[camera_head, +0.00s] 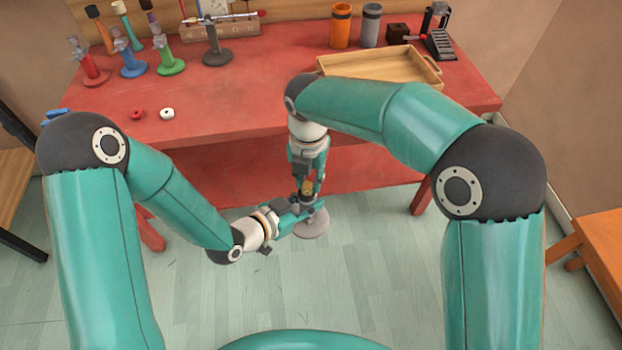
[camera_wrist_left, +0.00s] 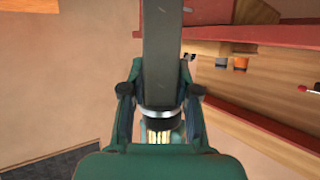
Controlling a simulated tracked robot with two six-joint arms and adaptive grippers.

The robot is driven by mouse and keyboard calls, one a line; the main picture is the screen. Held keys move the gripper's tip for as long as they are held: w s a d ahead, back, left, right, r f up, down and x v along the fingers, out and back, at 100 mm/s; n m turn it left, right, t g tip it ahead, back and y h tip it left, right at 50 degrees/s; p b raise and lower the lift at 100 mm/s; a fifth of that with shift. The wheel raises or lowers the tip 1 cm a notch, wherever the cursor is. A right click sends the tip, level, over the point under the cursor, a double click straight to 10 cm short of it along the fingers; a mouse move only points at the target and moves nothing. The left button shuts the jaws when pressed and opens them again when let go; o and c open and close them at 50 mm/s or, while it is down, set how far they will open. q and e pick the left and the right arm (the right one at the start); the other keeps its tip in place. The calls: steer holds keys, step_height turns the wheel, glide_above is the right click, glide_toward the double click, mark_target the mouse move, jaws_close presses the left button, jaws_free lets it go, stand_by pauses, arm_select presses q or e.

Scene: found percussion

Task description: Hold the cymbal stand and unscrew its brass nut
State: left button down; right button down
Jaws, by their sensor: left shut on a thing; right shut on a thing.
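The cymbal stand (camera_head: 311,227) is held upright in front of the red table, its round grey base low over the floor. Its dark grey post shows close up in the left wrist view (camera_wrist_left: 162,55). The brass nut (camera_head: 307,187) is at the top of the stand, and its ribbed gold side shows partly in the left wrist view (camera_wrist_left: 160,137). My left gripper (camera_head: 304,208) is shut on the stand's post from the left, below the nut. My right gripper (camera_head: 308,181) comes down from above and is shut on the nut, partly hiding it.
The red table (camera_head: 240,115) is behind the grippers. Red, blue, green and dark grey stands (camera_head: 216,50) stand at its back left. A red ring (camera_head: 137,114) and a white ring (camera_head: 167,113) lie at front left. A wooden tray (camera_head: 325,70) and two cups (camera_head: 340,28) are at right.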

steer(key=shift+w+a+r+n, duration=0.1)
steer(key=shift+a+r+n, duration=0.05)
steer(key=shift+n, duration=0.15)
steer(key=shift+r, duration=0.1)
stand_by(0.4)
steer(key=shift+r, duration=0.95)
steer(key=shift+r, duration=2)
